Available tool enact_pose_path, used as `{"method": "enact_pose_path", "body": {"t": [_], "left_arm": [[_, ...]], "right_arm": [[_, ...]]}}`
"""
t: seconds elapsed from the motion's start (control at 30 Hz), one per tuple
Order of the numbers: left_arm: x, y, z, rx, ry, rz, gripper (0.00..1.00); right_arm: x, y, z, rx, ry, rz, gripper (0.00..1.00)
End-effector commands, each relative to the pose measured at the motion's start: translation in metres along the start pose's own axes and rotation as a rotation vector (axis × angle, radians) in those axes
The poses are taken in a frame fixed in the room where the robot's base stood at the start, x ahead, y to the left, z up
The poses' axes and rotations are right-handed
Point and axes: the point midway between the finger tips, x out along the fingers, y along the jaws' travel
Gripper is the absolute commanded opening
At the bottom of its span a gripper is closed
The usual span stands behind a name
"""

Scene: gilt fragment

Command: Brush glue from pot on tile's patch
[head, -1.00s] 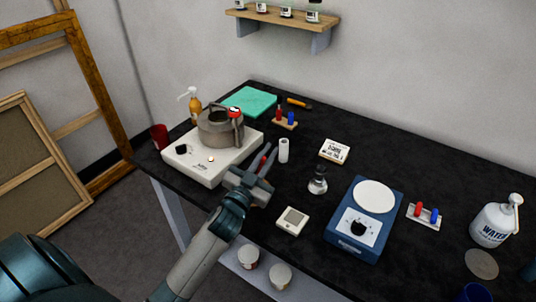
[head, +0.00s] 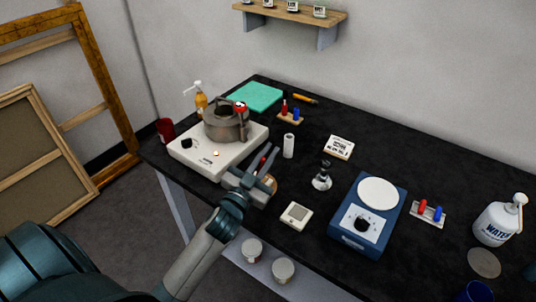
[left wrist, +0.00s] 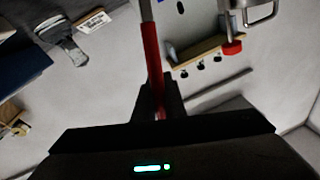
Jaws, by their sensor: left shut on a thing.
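A grey metal pot (head: 227,122) with a red piece on its side stands on a white hotplate (head: 190,155). My left gripper (head: 268,163) is at the hotplate's right front corner. It is shut on a red-handled brush, whose handle (left wrist: 151,55) rises between the fingers in the left wrist view; its tip is out of that frame. The pot's metal fitting with a red end (left wrist: 232,48) shows at that view's upper right. A small white square tile with a grey patch (head: 296,215) lies flat on the bench, right of the gripper. My right gripper is not in view.
A tan round thing (head: 271,184) is partly hidden beside the gripper. A white cylinder (head: 289,146), a dark-topped small item (head: 322,176) and a blue device with a white disc (head: 367,215) stand nearby. Bare black bench (head: 300,255) lies in front of the tile.

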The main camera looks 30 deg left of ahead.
Motion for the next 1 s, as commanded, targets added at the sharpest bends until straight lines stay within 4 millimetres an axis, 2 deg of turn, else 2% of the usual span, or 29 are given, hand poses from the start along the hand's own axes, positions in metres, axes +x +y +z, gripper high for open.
{"method": "enact_pose_path", "body": {"t": [0.43, 0.8, 1.0], "left_arm": [[0.025, 0.004, 0.003, -0.001, -0.001, 0.000, 0.00], [0.024, 0.004, 0.002, -0.001, 0.000, 0.000, 0.00], [0.014, 0.003, 0.002, -0.001, -0.001, 0.000, 0.00]], "right_arm": [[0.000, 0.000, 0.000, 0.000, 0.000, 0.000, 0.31], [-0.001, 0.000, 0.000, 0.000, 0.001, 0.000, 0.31], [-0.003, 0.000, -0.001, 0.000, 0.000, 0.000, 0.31]]}}
